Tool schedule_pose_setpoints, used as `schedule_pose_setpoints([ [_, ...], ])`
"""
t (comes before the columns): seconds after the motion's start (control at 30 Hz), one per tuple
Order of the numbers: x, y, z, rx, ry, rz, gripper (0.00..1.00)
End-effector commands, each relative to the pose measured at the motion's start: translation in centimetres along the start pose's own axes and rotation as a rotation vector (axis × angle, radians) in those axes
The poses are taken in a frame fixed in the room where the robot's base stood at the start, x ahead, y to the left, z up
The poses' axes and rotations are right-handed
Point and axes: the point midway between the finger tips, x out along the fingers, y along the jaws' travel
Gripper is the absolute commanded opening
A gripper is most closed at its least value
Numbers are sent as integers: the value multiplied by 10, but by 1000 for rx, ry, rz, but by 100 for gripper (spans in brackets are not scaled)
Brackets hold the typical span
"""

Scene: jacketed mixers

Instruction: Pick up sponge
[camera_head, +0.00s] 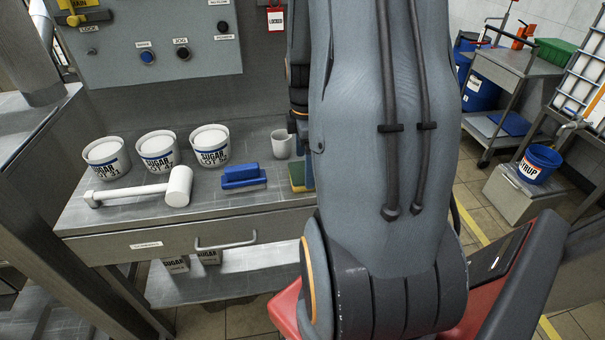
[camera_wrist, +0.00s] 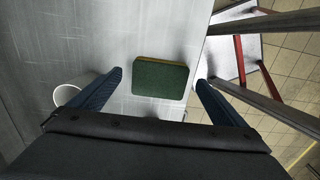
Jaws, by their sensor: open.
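The sponge (camera_wrist: 160,80) lies on the steel bench top, its green side facing up and a thin yellow edge along its far side. In the head view only a strip of the sponge (camera_head: 297,177) shows, as my arm covers the rest. My gripper (camera_wrist: 162,82) is open above the bench. In the wrist view its two blue fingers stand to the left and right of the sponge with gaps between. Whether the fingertips are down at the sponge's height is hard to tell. In the head view my gripper is mostly hidden behind my arm.
A white cup (camera_head: 281,144) stands close to the sponge, also left of the left finger in the wrist view (camera_wrist: 68,95). A blue brush (camera_head: 243,177), a white mallet (camera_head: 165,187) and three sugar tubs (camera_head: 157,152) are further left. The bench edge is right of the sponge.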

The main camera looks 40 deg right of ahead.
Motion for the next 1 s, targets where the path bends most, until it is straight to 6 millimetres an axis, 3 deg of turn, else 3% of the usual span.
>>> schedule_pose_setpoints([
  [0.2, 20, -1, 0, 0, 0, -2, 96],
  [0.5, 23, 0, 0, 1, 0, 1, 96],
  [0.77, 23, 0, 0, 1, 0, 0, 53],
  [1.0, 23, 0, 0, 1, 0, 0, 49],
])
